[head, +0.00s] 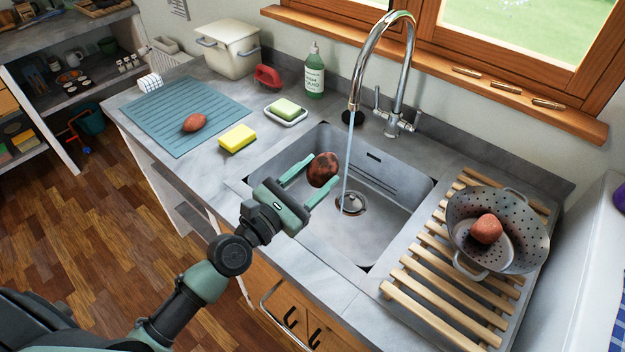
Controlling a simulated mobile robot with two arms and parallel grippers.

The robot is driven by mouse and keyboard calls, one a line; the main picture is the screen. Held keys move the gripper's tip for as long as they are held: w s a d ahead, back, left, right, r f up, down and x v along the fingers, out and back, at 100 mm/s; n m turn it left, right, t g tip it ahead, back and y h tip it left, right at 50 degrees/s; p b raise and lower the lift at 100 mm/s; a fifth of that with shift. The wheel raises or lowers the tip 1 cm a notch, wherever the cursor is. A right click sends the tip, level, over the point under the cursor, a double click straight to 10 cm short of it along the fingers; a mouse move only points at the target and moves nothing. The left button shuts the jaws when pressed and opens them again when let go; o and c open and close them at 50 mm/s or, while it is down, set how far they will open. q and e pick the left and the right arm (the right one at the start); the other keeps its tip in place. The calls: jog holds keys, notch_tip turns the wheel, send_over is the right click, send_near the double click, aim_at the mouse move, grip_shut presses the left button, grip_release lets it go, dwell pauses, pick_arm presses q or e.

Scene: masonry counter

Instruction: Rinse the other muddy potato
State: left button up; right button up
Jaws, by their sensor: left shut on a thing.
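My left gripper (308,182) reaches over the sink (385,225) and is shut on a round potato (323,169) with dark mud patches. The held potato is just left of the water stream (346,165), apart from it. The water runs from the curved tap (385,35) down to the drain (351,203). A reddish potato (486,229) sits in the metal colander (465,208) at the right. Another reddish-brown elongated potato (194,122) lies on the blue ridged mat (175,105) at the left. My right gripper does not show.
A yellow sponge (238,138) lies by the sink's left rim, with green soap on a dish (286,111) behind it. A green soap bottle (314,75), red brush (268,77) and cream bin (229,50) stand at the back. A wooden slatted rack (430,270) lies right of the sink.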

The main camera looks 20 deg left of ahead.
aim_at(323, 168)
pick_arm(q)
jog(key=w, duration=0.3)
jog(key=shift+d+f+b, duration=0.25)
jog(key=shift+f+b, duration=0.05)
jog(key=w+d+f+b, duration=0.1)
jog(key=w+b, duration=0.2)
jog(key=w, duration=0.5)
jog(key=shift+w+f, duration=0.2)
jog(key=shift+f, duration=0.1)
jog(key=shift+d, duration=0.15)
jog(key=shift+s+d+p, duration=0.1)
jog(key=shift+d+p, duration=0.3)
jog(key=shift+d, duration=0.1)
jog(key=shift+a, duration=0.25)
jog(key=shift+a, duration=0.4)
jog(key=shift+d, duration=0.15)
